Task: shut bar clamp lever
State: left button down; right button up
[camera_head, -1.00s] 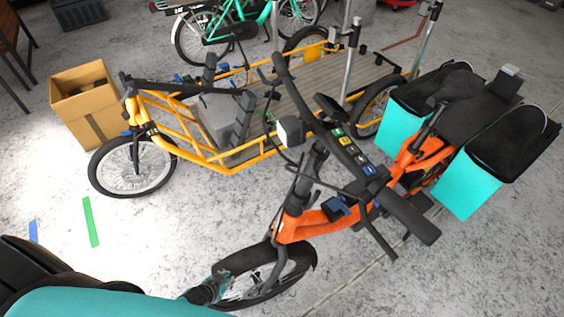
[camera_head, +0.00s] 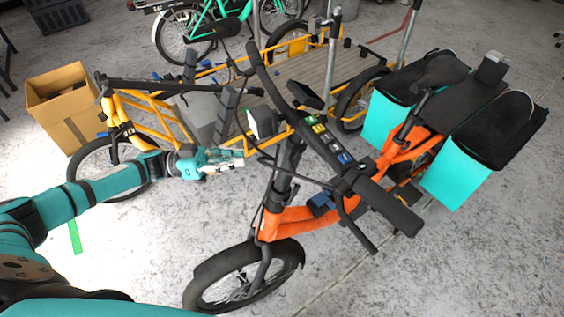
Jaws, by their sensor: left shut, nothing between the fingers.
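An orange cargo bike (camera_head: 300,217) stands in the middle, its dark handlebar (camera_head: 385,203) running diagonally above the frame. Its black stem (camera_head: 284,175) rises from the orange frame toward the bar. I cannot make out the bar clamp lever or its position among the dark parts and cables near the stem. My left gripper (camera_head: 238,160) is teal with pale fingers. My right gripper is not in view.
A yellow cargo bike (camera_head: 150,125) stands behind my left arm, with a cardboard box (camera_head: 62,100) to its left. Two turquoise panniers (camera_head: 455,174) flank the orange bike's rear. Cables loop near the stem. Concrete floor (camera_head: 440,270) is clear at the lower right.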

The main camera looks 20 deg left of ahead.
pick_arm(q)
jog(key=d+r+g+p, duration=0.1)
jog(key=d+r+p, duration=0.2)
jog(key=d, duration=0.6)
jog(key=shift+d+m+p, duration=0.2)
jog(key=shift+m+p, duration=0.1)
jog(key=shift+p, duration=0.15)
jog(key=shift+s, duration=0.1)
jog(key=shift+s+d+t+p, duration=0.1)
jog(key=shift+d+t+p, duration=0.1)
jog(key=shift+t+p, duration=0.15)
